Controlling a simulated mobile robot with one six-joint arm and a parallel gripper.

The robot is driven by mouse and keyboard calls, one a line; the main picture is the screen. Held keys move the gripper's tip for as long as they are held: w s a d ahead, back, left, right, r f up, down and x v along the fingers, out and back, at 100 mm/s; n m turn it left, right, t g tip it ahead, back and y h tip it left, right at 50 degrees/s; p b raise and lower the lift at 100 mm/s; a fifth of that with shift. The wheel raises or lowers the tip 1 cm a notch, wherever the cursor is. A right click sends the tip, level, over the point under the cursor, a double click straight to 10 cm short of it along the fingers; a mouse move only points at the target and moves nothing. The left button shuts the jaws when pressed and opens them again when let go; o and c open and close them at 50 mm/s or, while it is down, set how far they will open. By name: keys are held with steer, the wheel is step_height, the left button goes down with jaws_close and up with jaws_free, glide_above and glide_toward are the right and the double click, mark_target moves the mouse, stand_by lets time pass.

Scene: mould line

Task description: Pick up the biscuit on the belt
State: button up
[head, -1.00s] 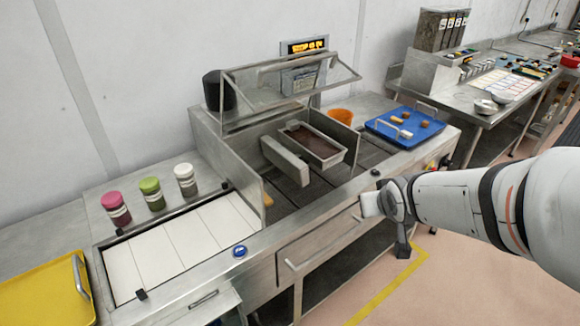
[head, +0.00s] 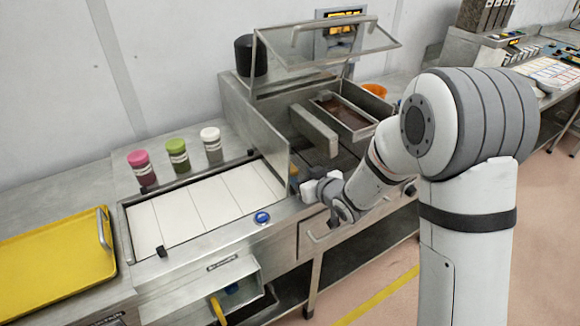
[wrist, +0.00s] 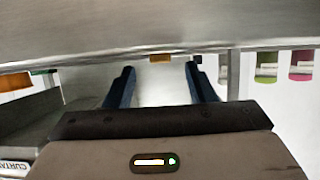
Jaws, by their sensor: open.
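The biscuit (head: 294,171) is a small tan-brown piece at the right end of the pale belt (head: 213,205), by the clear panel, and is mostly hidden in the head view. A small orange-brown piece, probably the biscuit, shows in the wrist view (wrist: 160,58) between the fingertips and beyond them. My gripper (wrist: 160,72) is open, its two dark fingers apart with nothing held between them. In the head view the end of my arm is at the machine's front edge, just right of the biscuit; the fingers cannot be made out there.
Pink (head: 142,167), green (head: 177,155) and white-lidded (head: 211,145) jars stand behind the belt. A clear guard (head: 325,50) and a chocolate tank (head: 345,112) stand to the right. A yellow tray (head: 50,250) lies at left. A blue button (head: 262,217) sits on the front edge.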

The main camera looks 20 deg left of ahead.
mark_target(295, 172)
steer(key=x, duration=0.3)
steer(key=shift+w+a+p, duration=0.2)
steer(key=shift+p, duration=0.1)
steer(key=shift+c, duration=0.5)
steer(key=c, duration=1)
